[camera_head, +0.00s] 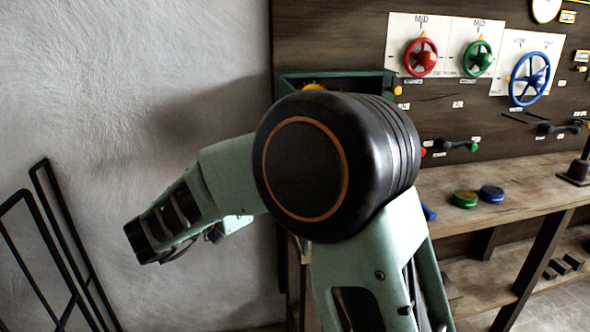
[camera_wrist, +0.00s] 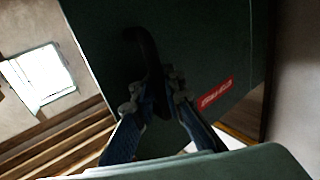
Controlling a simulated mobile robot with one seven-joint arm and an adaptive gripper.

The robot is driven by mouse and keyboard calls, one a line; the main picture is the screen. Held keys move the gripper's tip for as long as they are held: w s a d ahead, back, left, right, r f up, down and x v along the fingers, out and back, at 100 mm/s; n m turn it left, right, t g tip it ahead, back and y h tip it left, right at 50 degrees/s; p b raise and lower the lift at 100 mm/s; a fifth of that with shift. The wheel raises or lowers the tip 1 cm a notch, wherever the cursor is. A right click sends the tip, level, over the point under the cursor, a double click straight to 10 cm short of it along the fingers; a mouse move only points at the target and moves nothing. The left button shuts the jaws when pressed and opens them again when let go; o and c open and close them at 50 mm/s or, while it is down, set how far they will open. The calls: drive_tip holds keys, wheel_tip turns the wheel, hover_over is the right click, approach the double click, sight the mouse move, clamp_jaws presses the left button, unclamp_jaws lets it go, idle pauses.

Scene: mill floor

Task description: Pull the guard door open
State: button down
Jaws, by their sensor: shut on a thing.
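The guard door (camera_wrist: 205,45) is a dark green panel that fills the middle of the wrist view, with a red label (camera_wrist: 216,92) low on its right. Its black curved handle (camera_wrist: 144,48) runs down between the fingers of my gripper (camera_wrist: 156,92). My gripper is shut on the handle. In the head view my arm hides the gripper, the handle and most of the door. Above my arm there, the green guard housing (camera_head: 340,76) shows its upper edge, with a yellow part (camera_head: 313,87) visible inside.
The panel to the right carries a red handwheel (camera_head: 421,57), a green handwheel (camera_head: 477,58) and a blue one (camera_head: 529,79). A wooden bench (camera_head: 500,185) below holds green and blue discs. A black metal frame (camera_head: 62,235) leans at the left wall.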

drive_tip(key=a+m+g+h+p, duration=0.2)
drive_tip(key=a+m+g+p, duration=0.1)
drive_tip(key=a, duration=0.4)
drive_tip(key=shift+w+a+f+g+p, duration=0.15)
drive_tip(key=shift+w+a+g+p, duration=0.15)
drive_tip(key=shift+w, duration=0.1)
drive_tip(key=shift+h, duration=0.3)
drive_tip(key=c, duration=2.1)
unclamp_jaws()
drive_tip(key=shift+s+a, duration=0.1)
drive_tip(key=shift+o, duration=0.4)
drive_tip(key=v, duration=1.1)
drive_tip(key=shift+a, duration=0.4)
drive_tip(key=shift+s, duration=0.1)
